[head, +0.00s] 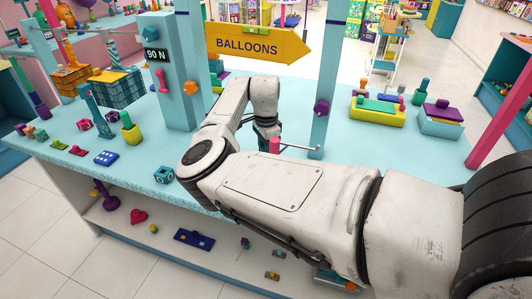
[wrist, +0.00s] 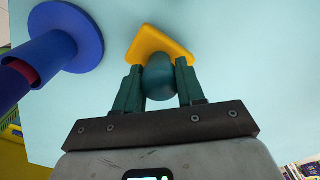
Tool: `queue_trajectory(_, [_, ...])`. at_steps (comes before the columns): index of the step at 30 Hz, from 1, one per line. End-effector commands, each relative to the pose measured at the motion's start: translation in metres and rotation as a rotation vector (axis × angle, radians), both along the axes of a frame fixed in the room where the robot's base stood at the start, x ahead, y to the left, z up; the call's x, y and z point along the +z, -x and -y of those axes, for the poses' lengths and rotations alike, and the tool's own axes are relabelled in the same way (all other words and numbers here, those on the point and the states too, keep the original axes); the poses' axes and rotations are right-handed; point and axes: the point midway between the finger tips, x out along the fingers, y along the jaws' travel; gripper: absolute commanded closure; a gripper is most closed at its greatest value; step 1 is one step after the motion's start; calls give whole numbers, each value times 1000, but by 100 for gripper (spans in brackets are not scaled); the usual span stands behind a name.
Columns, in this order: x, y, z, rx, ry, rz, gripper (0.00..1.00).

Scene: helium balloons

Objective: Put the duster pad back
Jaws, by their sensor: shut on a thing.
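In the wrist view, a yellow, roughly triangular pad (wrist: 148,44) with a rounded teal knob (wrist: 159,84) looks like the duster pad. My gripper (wrist: 158,70) has its two dark teal fingers on either side of the knob and is shut on it. The yellow pad shows beyond the fingertips, over a pale blue surface. I cannot tell whether the pad touches that surface. In the head view, my gripper (head: 267,129) is at the middle of the light blue counter, and my arm hides most of it and the pad.
A blue flanged cylinder (wrist: 68,38) stands close left of the pad in the wrist view. In the head view, a light blue post (head: 321,95) with a purple knob and a pink cylinder (head: 275,145) are near my gripper. Boxes (head: 378,110) stand right; small blocks lie left.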

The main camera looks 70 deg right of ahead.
Motion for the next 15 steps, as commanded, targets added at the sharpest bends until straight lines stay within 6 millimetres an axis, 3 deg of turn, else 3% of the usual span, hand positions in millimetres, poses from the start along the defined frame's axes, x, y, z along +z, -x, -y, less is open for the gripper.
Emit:
queue_trajectory(4, [-15, 0, 0, 1, -1, 0, 90])
queue_trajectory(12, [-17, 0, 0, 1, 0, 0, 90])
queue_trajectory(13, [-17, 0, 0, 1, 0, 0, 60])
queue_trajectory(15, [-17, 0, 0, 0, -1, 1, 54])
